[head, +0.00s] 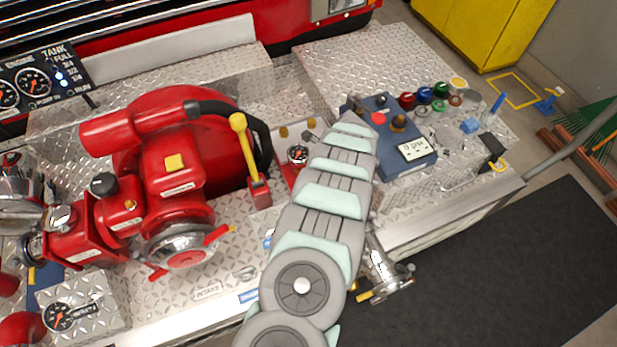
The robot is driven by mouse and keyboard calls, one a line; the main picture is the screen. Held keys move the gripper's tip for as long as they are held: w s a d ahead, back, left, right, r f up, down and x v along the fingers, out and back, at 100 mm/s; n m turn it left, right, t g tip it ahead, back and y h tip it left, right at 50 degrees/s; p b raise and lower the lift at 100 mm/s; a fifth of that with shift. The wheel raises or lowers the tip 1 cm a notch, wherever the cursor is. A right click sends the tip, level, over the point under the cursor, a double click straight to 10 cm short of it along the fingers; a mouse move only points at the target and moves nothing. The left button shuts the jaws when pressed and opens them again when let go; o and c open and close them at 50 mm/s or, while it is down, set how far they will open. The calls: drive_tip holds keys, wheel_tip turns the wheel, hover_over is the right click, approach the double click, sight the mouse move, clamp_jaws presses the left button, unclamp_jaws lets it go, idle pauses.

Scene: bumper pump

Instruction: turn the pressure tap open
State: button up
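I cannot tell for sure which fitting is the pressure tap. A small gauge (298,154) on a red mount stands left of my arm, with small brass-coloured knobs just behind it. My arm covers whatever lies directly to their right. My arm reaches from the bottom middle up to the left side of a blue control box. My gripper's fingers do not show; the arm seems to hide them. Whether they are open or touching anything is not visible.
A large red pump (165,180) fills the left. A yellow-handled lever (246,150) rises beside it. The blue box (405,160) with a digital display stands right of my arm, with coloured caps (424,95) behind it. A metal valve (388,275) juts from the deck's front edge.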

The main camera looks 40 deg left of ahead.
idle(0.3)
drive_tip(key=o, duration=1.4)
drive_tip(key=shift+c, duration=0.2)
drive_tip(key=v, duration=1)
drive_tip(key=shift+d+r+b, duration=0.15)
drive_tip(key=shift+r+b, duration=0.2)
drive_tip(key=shift+r, duration=0.05)
